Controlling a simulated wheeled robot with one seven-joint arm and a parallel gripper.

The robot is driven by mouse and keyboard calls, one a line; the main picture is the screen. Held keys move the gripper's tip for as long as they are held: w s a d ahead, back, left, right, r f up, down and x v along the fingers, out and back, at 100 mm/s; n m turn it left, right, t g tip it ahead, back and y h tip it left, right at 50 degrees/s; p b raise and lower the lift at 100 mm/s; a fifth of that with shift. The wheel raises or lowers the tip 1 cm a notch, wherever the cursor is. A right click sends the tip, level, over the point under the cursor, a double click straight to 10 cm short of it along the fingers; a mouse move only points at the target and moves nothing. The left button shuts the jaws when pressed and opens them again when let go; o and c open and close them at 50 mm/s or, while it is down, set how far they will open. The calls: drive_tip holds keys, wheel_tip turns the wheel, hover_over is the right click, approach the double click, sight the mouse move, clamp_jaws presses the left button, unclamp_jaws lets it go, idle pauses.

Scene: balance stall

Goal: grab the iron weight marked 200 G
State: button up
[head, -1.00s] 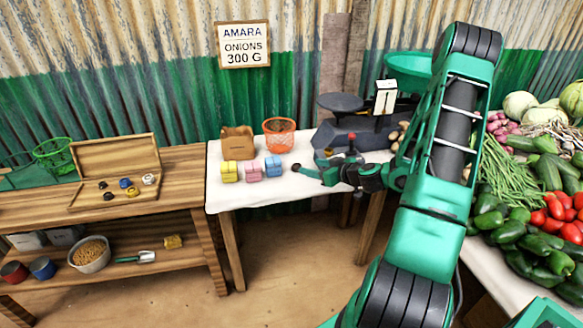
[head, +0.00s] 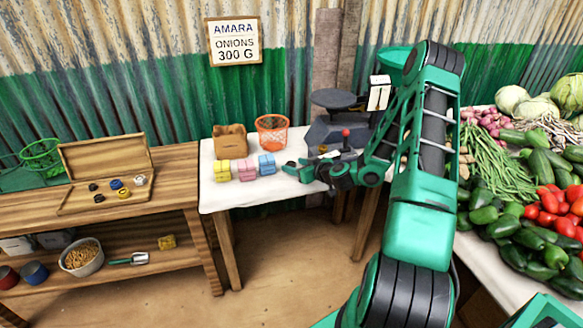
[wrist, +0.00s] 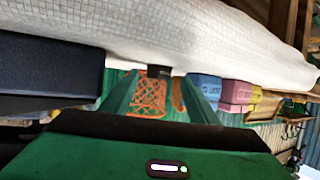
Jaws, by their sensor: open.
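Several small weights lie in an open wooden case (head: 75,207) on the left bench: two dark ones (head: 93,187), a blue-topped one (head: 115,184), a yellowish one (head: 124,194) and a pale grey one (head: 140,180). Their markings are too small to read, so I cannot tell which is 200 G. My gripper (head: 292,168) is open and empty, well right of the case, beside the blue block near the white-clothed table. In the wrist view its two green fingers (wrist: 162,98) are apart, with the orange basket (wrist: 148,92) seen beyond them.
The white-clothed table (head: 222,199) bears yellow, pink and blue blocks (head: 245,170), a wooden holder (head: 230,142), an orange basket (head: 272,133) and a dark scale (head: 325,132). Vegetables fill the right table. The bench (head: 170,175) has bare wood right of the case.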

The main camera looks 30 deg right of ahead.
drive_tip(key=shift+x, duration=0.85)
drive_tip(key=shift+d, duration=0.1)
drive_tip(key=c, duration=1.3)
drive_tip(key=shift+r, duration=0.15)
